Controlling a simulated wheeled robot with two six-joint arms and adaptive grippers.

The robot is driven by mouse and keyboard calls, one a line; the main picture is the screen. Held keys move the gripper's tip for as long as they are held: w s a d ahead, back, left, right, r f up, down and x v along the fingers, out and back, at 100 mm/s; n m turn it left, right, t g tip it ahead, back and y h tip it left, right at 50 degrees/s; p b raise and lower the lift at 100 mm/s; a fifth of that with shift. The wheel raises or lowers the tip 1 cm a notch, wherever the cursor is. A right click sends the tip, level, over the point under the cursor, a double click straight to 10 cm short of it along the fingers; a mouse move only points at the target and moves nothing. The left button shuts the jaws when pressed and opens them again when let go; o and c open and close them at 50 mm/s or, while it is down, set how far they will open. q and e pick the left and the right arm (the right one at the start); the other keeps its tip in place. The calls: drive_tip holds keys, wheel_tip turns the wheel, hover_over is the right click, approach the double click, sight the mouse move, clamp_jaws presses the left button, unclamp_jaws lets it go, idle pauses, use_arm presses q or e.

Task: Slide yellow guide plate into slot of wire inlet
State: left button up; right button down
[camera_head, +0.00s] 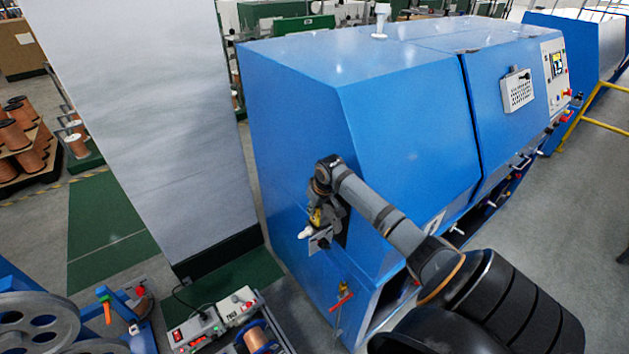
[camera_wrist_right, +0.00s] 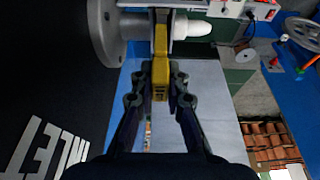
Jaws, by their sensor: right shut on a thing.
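My right gripper (camera_head: 323,208) is at the left end face of the blue machine, by the wire inlet (camera_head: 319,242). In the right wrist view, its two dark fingers (camera_wrist_right: 161,76) are shut on the yellow guide plate (camera_wrist_right: 160,88), one on each side. The plate's far end lies between the metal walls of the inlet bracket at the top of the view, beside a white roller (camera_wrist_right: 193,27). How deep it sits in the slot I cannot tell. In the head view a bit of the yellow plate (camera_head: 316,216) shows; the arm hides much of the inlet. My left gripper is out of view.
The blue machine (camera_head: 400,110) stands close to my right arm. A grey flange (camera_wrist_right: 105,32) is left of the bracket, near the INLET lettering (camera_wrist_right: 45,152). A red-handled part (camera_head: 342,301) sits below. A control box (camera_head: 195,328) and spool stand lie at lower left.

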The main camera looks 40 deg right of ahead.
sight(314, 222)
drive_tip(key=shift+f, duration=0.1)
idle(0.8)
drive_tip(key=shift+f+b, duration=0.55)
drive_tip(key=shift+f, duration=1.1)
drive_tip(key=shift+r, duration=0.1)
drive_tip(key=shift+p, duration=0.45)
drive_tip(key=shift+f+b, duration=0.3)
drive_tip(key=shift+f, duration=0.35)
drive_tip(key=shift+f, duration=0.15)
drive_tip(key=shift+s+a+f, duration=0.1)
drive_tip(key=shift+s+f, duration=0.05)
